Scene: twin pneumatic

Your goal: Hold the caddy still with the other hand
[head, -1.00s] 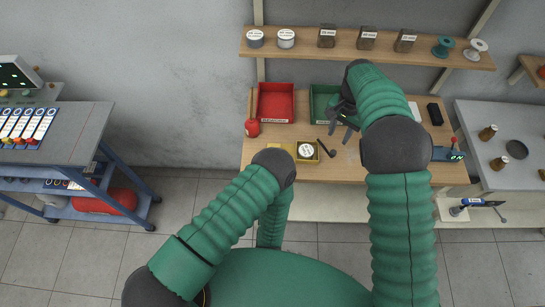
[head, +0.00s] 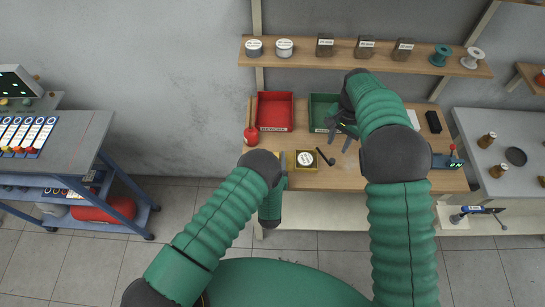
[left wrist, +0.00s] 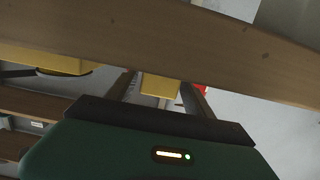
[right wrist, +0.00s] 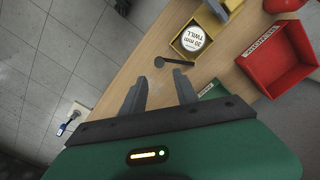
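The yellow caddy (head: 307,168) stands on the wooden workbench with a round white-topped tin (head: 305,158) in it. In the right wrist view the caddy (right wrist: 177,45) holds the tin, labelled twill (right wrist: 194,39). My left gripper is at the caddy's left end, mostly hidden by my arm in the head view. In the left wrist view its fingers (left wrist: 163,95) are apart, with a yellow part of the caddy (left wrist: 160,86) between them and gaps visible; contact is unclear. My right gripper (head: 345,138) is open and empty above the bench, right of the caddy.
A dark tool (head: 325,157) lies right of the caddy. A red bin (head: 274,111) and a green bin (head: 318,112) stand behind, with a red pot (head: 251,135) to the left. A shelf (head: 370,56) with tins and spools hangs above.

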